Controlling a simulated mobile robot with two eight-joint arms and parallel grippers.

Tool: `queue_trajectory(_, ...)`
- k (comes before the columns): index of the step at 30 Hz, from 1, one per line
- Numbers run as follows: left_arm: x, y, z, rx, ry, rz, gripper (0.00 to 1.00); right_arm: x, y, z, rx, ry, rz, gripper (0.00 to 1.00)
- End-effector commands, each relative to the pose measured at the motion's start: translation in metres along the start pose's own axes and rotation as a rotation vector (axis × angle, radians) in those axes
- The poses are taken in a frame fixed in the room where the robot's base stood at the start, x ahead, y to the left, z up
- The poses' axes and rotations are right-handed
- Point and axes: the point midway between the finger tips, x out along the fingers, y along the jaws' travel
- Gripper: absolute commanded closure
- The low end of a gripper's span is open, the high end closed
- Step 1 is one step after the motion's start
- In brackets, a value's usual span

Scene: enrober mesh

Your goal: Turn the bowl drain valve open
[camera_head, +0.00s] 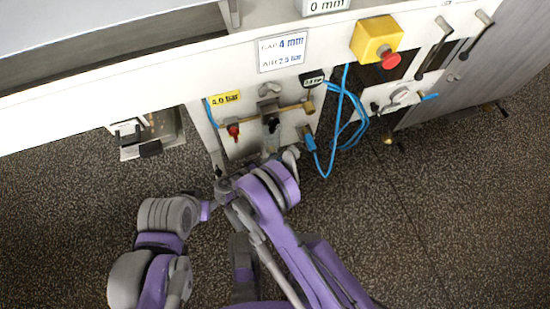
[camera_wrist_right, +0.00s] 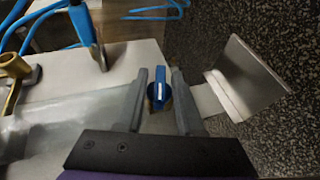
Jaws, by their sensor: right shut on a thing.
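The drain valve shows in the right wrist view as a small blue handle (camera_wrist_right: 159,92) with a pale mark on it. It sits between the two dark fingers of my right gripper (camera_wrist_right: 158,100), which is shut on it. In the head view my right gripper (camera_head: 223,181) is low at the underside of the white machine panel, partly covered by my own purple and grey arm links. The blue handle is hidden there. My left gripper does not show clearly in either view.
The white panel (camera_head: 130,68) carries a red-handled valve (camera_head: 233,131), a brass pipe (camera_head: 288,109), blue hoses (camera_head: 340,110) and a yellow emergency-stop box (camera_head: 375,40). A bent steel plate (camera_wrist_right: 247,76) stands close right of my right fingers. The speckled floor (camera_head: 430,200) is open.

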Motion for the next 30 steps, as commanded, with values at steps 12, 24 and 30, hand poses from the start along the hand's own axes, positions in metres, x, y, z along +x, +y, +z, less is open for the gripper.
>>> queue_trajectory(12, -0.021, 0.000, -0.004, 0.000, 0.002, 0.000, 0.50, 0.001, 0.004, 0.000, 0.135, -0.001, -0.320, 1.00)
queue_trajectory(24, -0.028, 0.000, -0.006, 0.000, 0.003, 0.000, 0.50, 0.002, 0.002, 0.001, 0.283, -0.002, -0.669, 1.00)
queue_trajectory(30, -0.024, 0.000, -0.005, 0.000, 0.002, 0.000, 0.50, 0.003, 0.001, 0.000, 0.353, 0.000, -0.837, 1.00)
